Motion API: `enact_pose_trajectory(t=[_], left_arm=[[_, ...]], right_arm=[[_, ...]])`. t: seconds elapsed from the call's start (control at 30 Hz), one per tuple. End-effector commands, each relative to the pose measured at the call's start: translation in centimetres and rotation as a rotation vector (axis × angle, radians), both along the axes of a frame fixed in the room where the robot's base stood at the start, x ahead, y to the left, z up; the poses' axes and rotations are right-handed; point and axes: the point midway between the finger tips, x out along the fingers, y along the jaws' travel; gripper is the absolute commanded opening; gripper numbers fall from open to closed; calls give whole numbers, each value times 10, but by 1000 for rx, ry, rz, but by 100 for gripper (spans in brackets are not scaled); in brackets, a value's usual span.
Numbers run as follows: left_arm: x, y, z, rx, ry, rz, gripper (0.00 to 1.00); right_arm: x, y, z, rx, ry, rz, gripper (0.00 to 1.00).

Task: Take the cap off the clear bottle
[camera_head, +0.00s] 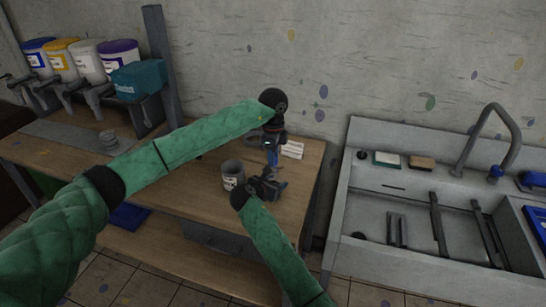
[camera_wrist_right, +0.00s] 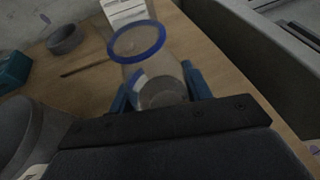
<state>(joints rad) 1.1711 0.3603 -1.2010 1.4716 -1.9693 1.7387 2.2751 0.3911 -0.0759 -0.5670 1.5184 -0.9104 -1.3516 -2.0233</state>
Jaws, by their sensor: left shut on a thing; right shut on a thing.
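The clear bottle (camera_wrist_right: 165,85) shows in the right wrist view, with a blue ring around its top. My right gripper (camera_wrist_right: 165,92) is shut on the bottle's sides with its blue fingers. In the head view my right gripper (camera_head: 278,184) is low over the table, beside the grey mug. My left gripper (camera_head: 272,153) is just above it, pointing down, and is shut. The cap cannot be made out between its fingers. The left gripper does not show in the right wrist view. The bottle is mostly hidden in the head view.
The wooden table (camera_head: 190,190) holds a grey mug (camera_head: 233,174) close to the left of my right gripper and a white labelled item (camera_head: 292,150) behind. Paint tubs (camera_head: 88,62) and a teal box (camera_head: 138,80) stand at left. A sink (camera_head: 420,225) is at right.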

Motion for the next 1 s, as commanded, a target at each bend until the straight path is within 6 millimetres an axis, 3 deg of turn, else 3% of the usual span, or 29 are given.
enact_pose_trajectory(t=[0.17, 0.5, 0.73, 0.77, 0.9, 1.0], left_arm=[[0, 0, 4, 0, 0, 0, 1], [0, 0, 37, 1, -1, 0, 1], [0, 0, 40, 0, 0, 0, 1], [0, 0, 40, 0, 0, 0, 1], [0, 0, 40, 0, 0, 0, 1], [0, 0, 40, 0, 0, 0, 1]], right_arm=[[0, 0, -1, -1, 2, -1, 0], [0, 0, -1, -1, 2, -1, 0], [0, 0, -1, -1, 2, -1, 0], [0, 0, -1, -1, 2, -1, 50], [0, 0, 0, 0, 0, 0, 74], [0, 0, 0, 0, 0, 0, 74]])
